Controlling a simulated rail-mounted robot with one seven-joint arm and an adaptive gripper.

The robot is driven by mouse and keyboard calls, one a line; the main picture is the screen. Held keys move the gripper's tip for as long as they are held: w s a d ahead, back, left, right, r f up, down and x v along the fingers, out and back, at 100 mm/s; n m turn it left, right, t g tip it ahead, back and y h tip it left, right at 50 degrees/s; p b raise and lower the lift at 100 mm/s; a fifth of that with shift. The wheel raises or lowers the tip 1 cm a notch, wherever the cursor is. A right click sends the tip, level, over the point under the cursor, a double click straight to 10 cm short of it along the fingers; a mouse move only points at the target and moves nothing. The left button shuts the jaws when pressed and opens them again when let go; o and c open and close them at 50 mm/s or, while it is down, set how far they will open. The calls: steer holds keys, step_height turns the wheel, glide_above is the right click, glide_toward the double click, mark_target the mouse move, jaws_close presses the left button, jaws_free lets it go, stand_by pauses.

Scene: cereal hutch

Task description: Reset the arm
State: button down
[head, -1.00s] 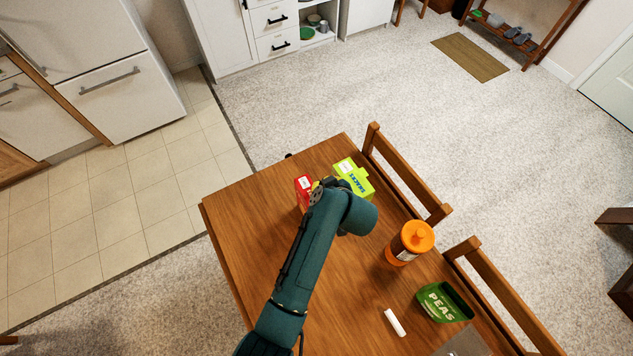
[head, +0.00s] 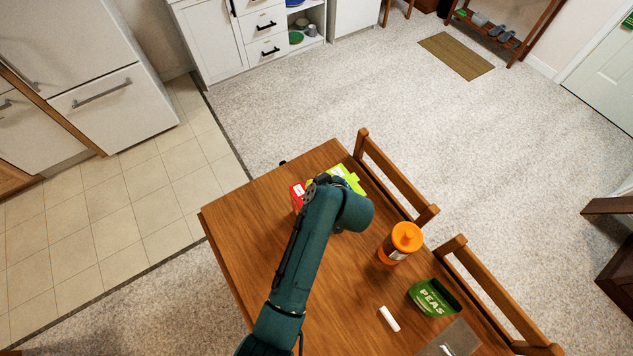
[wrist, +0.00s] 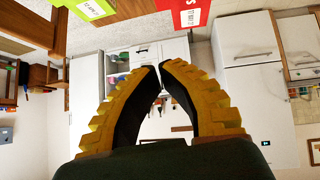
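My arm reaches out over the wooden table (head: 262,232) in the head view, and its end hides my gripper there. In the wrist view my gripper (wrist: 157,68) shows two yellow ridged fingers with dark inner pads. Their tips come together with nothing held between them. A red box (head: 296,197) and a lime-green box (head: 352,178) stand at the table's far end, partly hidden behind my arm in the head view. The wrist view, upside down, shows the red box (wrist: 188,12) and the green box (wrist: 92,8) at the top edge, apart from the fingers.
An orange-lidded jar (head: 400,243), a green peas container (head: 434,297) and a white cylinder (head: 389,318) stand or lie right of my arm. Two chairs (head: 395,185) line the table's right side. The left part of the tabletop is clear.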

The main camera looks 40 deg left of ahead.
steer(key=v, duration=0.9)
steer(key=shift+w+d, duration=0.2)
steer(key=shift+d, duration=0.15)
steer(key=shift+r, duration=0.1)
